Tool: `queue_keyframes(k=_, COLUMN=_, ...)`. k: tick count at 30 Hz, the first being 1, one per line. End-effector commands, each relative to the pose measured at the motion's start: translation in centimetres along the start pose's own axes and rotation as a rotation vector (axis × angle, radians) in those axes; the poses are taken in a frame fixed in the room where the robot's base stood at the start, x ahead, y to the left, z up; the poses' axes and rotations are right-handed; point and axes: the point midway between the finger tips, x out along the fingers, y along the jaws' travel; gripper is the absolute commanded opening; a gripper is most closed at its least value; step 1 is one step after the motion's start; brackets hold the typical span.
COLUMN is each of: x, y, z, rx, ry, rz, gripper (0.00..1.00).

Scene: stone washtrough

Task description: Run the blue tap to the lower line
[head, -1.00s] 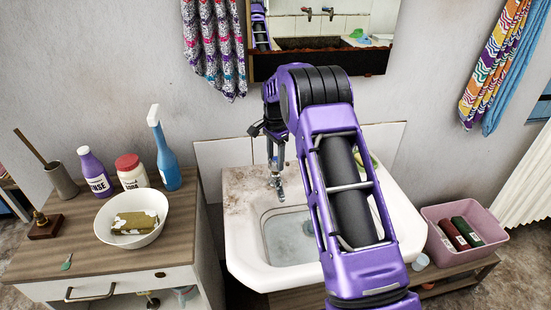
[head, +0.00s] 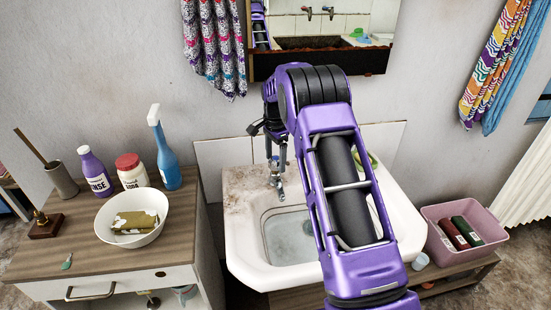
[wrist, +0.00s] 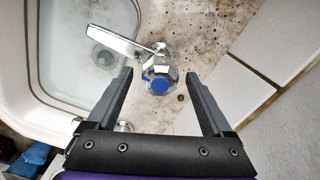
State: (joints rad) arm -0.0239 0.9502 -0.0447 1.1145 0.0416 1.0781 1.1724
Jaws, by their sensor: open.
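The blue tap is a chrome tap with a faceted knob and a blue cap (wrist: 160,86). Its flat spout points up and left over the basin in the wrist view. In the head view the tap (head: 276,182) stands at the back left of the white washbasin (head: 246,262). My gripper (wrist: 160,76) is open, with one finger on each side of the knob and a visible gap on both sides. In the head view my gripper (head: 277,150) is above the tap, partly hidden by my arm. The basin's drain (wrist: 103,58) shows. No lower line can be made out.
A wooden cabinet (head: 190,240) on the left holds bottles and a white bowl (head: 110,235) with a sponge. A pink bin (head: 440,255) with bottles stands right. A mirror (head: 370,60) hangs above. White tiles (wrist: 243,90) rise close beside the tap.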

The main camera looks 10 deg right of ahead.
Motion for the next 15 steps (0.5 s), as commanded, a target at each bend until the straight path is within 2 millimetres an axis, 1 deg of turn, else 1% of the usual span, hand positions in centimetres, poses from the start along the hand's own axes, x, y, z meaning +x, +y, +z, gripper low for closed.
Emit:
queue_keyframes(k=5, x=-0.5, y=-0.1, z=0.0, rx=-0.001, ry=0.001, rz=-0.002, gripper=0.85)
queue_keyframes(k=8, x=-1.8, y=-0.1, z=-0.1, rx=-0.001, ry=0.002, rz=-0.004, gripper=0.85)
queue_keyframes(k=11, x=-3.8, y=-0.1, z=0.0, rx=-0.001, ry=0.002, rz=-0.004, gripper=0.85)
queue_keyframes(k=15, x=-7.3, y=-0.1, z=0.0, rx=-0.001, ry=0.002, rz=-0.005, gripper=0.85)
